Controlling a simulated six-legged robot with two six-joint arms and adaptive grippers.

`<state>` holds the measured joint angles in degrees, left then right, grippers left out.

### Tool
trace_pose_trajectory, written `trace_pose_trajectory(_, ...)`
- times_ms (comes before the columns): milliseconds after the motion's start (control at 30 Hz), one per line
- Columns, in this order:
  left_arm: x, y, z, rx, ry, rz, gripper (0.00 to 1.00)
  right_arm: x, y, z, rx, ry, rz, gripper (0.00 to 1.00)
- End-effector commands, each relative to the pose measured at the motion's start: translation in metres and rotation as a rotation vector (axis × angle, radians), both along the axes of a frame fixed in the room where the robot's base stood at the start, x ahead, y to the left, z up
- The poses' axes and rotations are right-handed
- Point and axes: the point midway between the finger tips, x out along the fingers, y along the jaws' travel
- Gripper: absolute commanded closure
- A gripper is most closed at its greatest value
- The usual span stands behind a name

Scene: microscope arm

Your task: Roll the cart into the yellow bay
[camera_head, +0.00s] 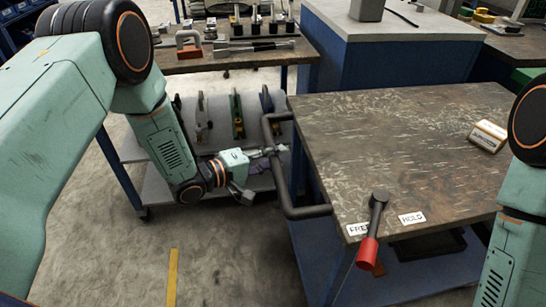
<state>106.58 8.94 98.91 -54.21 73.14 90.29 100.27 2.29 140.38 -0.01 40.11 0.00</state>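The cart has a worn brown top (410,125) and a dark pipe handle (302,212) on its left side. A lever with a red grip (367,253) is on the cart's front edge, its grip pointing toward the front beside the FREE label (358,230). The HOLD label (412,218) is to its right. My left gripper (268,152) is at the handle's upright bar; its fingers are small, and I cannot tell whether they close on it. My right gripper is out of view; only my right arm shows at the right edge. A yellow floor strip (172,278) lies at lower left.
A shelf rack with tools (237,115) stands behind my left gripper, below a bench (220,58). A blue cabinet (385,60) stands behind the cart. A small labelled box (488,136) lies on the cart top. Bare concrete floor (225,250) is open left of the cart.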

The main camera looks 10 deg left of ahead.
Motion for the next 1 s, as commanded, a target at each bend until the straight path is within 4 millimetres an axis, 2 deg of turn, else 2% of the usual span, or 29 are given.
trace_pose_trajectory(67, -0.0001, 0.0001, -0.0001, 0.000, 0.000, 0.000, 0.80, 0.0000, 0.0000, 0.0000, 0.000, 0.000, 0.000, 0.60)
trace_pose_trajectory(300, -0.0001, -0.0001, -0.0001, 0.000, 0.000, -0.001, 1.00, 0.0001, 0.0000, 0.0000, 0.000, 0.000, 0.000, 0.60)
trace_pose_trajectory(1000, -0.0008, 0.0004, -0.0005, 0.001, 0.001, -0.001, 1.00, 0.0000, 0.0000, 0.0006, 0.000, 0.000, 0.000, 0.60)
